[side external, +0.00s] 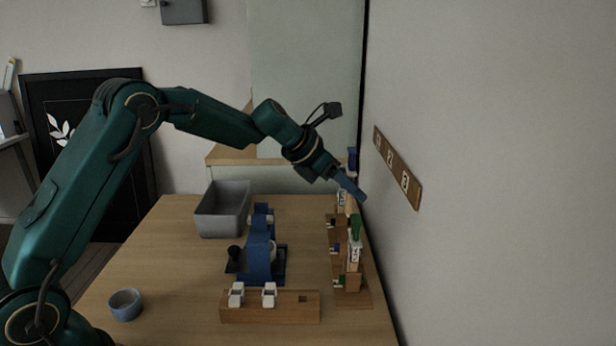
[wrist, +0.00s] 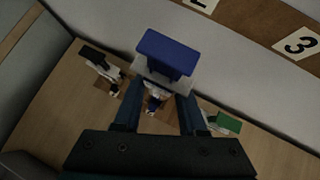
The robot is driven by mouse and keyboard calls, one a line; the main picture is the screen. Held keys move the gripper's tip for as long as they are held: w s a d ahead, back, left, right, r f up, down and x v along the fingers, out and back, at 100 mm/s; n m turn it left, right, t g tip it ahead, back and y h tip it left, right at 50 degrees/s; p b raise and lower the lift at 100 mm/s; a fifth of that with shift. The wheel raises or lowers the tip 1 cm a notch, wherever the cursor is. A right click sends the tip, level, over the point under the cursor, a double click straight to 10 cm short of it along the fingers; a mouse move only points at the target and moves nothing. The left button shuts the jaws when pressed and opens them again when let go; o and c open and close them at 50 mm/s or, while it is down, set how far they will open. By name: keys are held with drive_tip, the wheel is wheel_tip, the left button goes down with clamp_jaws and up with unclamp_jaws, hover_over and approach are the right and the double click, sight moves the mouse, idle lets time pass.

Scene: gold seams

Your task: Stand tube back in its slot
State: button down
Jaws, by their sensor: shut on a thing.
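A tube with a blue cap (wrist: 165,55) and a pale body is between the fingers of my gripper (wrist: 157,92) in the wrist view. My gripper (side external: 358,195) is shut on this tube, high over the wooden rack (side external: 350,298) by the wall in the side view. The blue cap (side external: 352,159) shows above the fingers there. The fingers hide part of the body, and I cannot tell whether its lower end is inside a slot. A black-capped tube (wrist: 97,58) stands to the left and a green-capped one (wrist: 228,122) to the right.
A numbered wooden strip (side external: 397,168) is on the wall close to my gripper. A blue device (side external: 260,252), a grey bin (side external: 222,210), a wooden block with white pieces (side external: 290,308) and a small bowl (side external: 125,304) stand on the table. The front-left table is mostly clear.

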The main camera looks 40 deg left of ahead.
sight(348, 203)
drive_tip(key=shift+f, duration=1.85)
drive_tip(key=shift+f, duration=2.35)
idle(1.8)
drive_tip(key=shift+c, duration=2)
unclamp_jaws()
drive_tip(key=shift+o, duration=0.6)
